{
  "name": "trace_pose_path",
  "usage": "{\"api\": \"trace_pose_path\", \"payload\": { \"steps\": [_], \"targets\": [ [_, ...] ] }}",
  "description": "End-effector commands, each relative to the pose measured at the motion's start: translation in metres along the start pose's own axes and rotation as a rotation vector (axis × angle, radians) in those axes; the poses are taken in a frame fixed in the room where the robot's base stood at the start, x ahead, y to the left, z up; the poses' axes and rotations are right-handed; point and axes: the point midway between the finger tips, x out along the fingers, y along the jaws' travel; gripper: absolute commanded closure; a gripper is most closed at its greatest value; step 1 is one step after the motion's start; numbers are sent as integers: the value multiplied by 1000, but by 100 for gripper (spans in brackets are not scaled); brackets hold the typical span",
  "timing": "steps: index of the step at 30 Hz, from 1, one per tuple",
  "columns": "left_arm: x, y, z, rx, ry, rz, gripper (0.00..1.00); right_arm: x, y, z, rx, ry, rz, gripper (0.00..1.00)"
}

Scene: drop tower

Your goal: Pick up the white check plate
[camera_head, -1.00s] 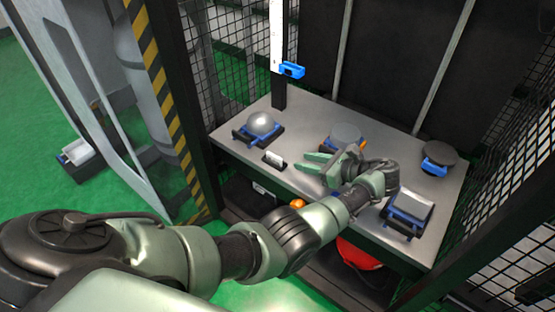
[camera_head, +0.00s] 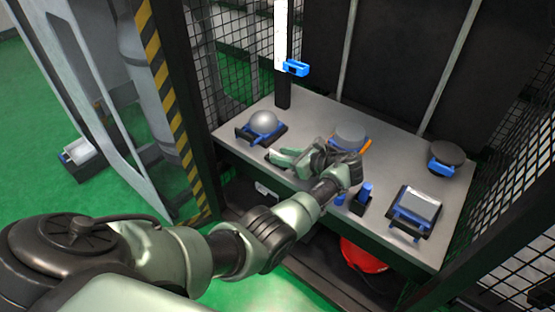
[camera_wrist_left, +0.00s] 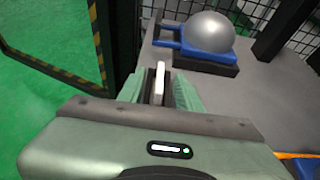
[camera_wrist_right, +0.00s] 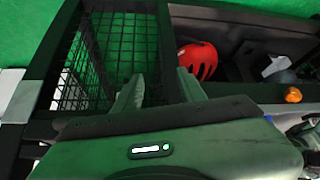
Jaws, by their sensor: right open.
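The white check plate (camera_wrist_left: 160,82) stands upright in a dark slotted holder (camera_wrist_left: 152,90) in the left wrist view. My left gripper (camera_wrist_left: 160,95) is open, with one green finger on each side of the plate and a visible gap on both sides. In the head view my left gripper (camera_head: 282,159) is low at the table's front left edge, and its fingers hide the plate. My right gripper (camera_wrist_right: 160,92) is open and empty in the right wrist view, away from the plate; it does not show in the head view.
A silver dome on a blue fixture (camera_head: 263,122) stands just behind the left gripper. A grey disc (camera_head: 349,134), a dark disc (camera_head: 447,153) and a silver block in a blue holder (camera_head: 419,204) stand on the grey table (camera_head: 310,112). Mesh panels and posts enclose the sides.

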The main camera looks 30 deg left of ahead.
Motion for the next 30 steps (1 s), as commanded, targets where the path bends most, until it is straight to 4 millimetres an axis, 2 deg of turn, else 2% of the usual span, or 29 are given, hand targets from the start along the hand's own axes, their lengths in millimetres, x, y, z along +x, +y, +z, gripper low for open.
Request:
{"api": "trace_pose_path", "payload": {
  "steps": [5, 6, 9, 25, 30],
  "targets": [
    [0, 0, 0, 0, 0, 0, 65, 0, 0, 0, 0, 1, 0, 60],
    [0, 0, 0, 0, 0, 0, 71, 0, 0, 0, 0, 1, 0, 60],
    [0, 0, 0, 0, 0, 1, 99, 0, 0, 0, 0, 0, 0, 60],
    [-2, 0, 4, -1, 0, 0, 100, -3, 0, 3, 0, -19, 1, 60],
    [-6, 0, 14, 0, 0, 1, 100, -11, 3, 28, 4, -131, 7, 60]
  ]
}}
